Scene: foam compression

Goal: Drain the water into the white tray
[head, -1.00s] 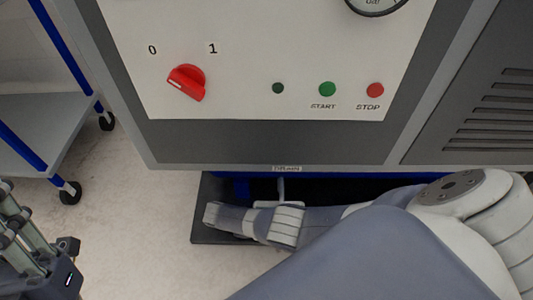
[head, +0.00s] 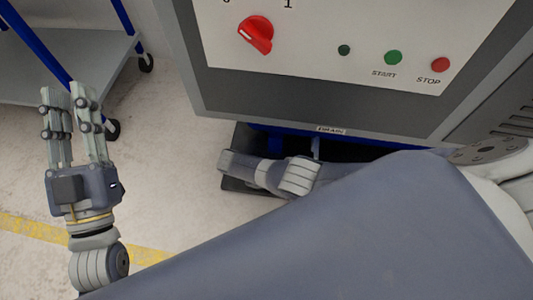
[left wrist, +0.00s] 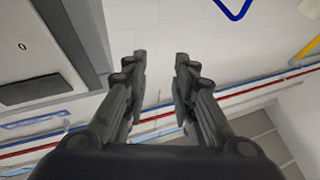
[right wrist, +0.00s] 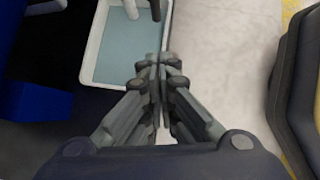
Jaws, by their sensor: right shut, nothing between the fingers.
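The white tray (right wrist: 84,62) shows at the top of the right wrist view, with a flat pale blue-green surface inside; I cannot tell if that is water. Two grey rod-like parts (right wrist: 142,8) show above it. My right gripper (right wrist: 155,62) is shut and empty, with its fingertips in front of the tray's lower right part. In the head view my right arm lies below the machine's DRAIN label (head: 331,130), and the right fingers cannot be made out. My left gripper (head: 66,92) is open and empty, raised at the left; its spread fingers also show in the left wrist view (left wrist: 161,56).
The machine's panel carries a red switch (head: 256,34), a green START button (head: 393,57) and a red STOP button (head: 440,65). A grey cart (head: 70,50) with blue posts stands at the upper left. The pale floor (head: 185,190) between the cart and the machine is clear.

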